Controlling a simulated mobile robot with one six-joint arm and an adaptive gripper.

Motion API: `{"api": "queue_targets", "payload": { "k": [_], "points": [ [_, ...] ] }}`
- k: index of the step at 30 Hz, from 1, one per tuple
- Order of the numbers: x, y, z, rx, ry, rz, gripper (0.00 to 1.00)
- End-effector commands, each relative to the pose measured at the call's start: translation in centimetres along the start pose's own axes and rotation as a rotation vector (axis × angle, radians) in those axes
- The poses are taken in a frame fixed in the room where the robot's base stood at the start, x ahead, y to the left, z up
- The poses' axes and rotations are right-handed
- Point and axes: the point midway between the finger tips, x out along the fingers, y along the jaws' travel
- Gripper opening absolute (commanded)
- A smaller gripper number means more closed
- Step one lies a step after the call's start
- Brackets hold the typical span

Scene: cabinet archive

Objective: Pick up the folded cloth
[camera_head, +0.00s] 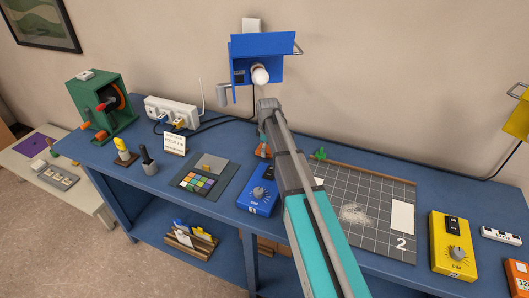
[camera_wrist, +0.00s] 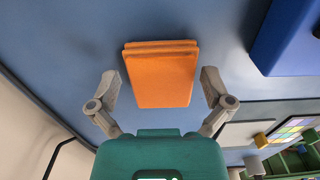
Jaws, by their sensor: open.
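The folded cloth (camera_wrist: 160,75) is orange, with layered folds at its far edge, and lies on the blue tabletop in the wrist view. My gripper (camera_wrist: 160,83) is open, with one finger on each side of the cloth and a gap on both sides. Whether the fingertips are level with the cloth or above it, I cannot tell. In the head view only a bit of orange (camera_head: 263,151) shows beside my arm, which hides the rest. My gripper's fingers are mostly hidden there too.
A blue box with a dial (camera_head: 258,192) stands near the cloth. A grey tray with coloured squares (camera_head: 202,176) is left of it, a grid mat (camera_head: 376,229) to the right. A blue wall bracket with a lamp (camera_head: 262,60) hangs above. A cable (camera_head: 225,120) runs along the wall.

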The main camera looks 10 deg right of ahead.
Motion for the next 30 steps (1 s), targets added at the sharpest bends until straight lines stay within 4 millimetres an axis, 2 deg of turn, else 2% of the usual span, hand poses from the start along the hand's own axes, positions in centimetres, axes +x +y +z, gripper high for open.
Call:
{"api": "queue_targets", "payload": {
  "k": [10, 11, 18, 20, 30],
  "points": [
    [-0.01, 0.01, 0.03, 0.000, 0.000, 0.000, 1.00],
    [-0.01, 0.02, 0.03, 0.000, 0.000, 0.000, 0.98],
    [-0.01, 0.03, 0.04, 0.001, 0.000, 0.000, 0.54],
    [-0.01, 0.03, 0.04, 0.001, 0.000, 0.000, 0.45],
    [-0.08, 0.03, 0.05, 0.001, 0.000, 0.000, 0.45]
  ]
}}
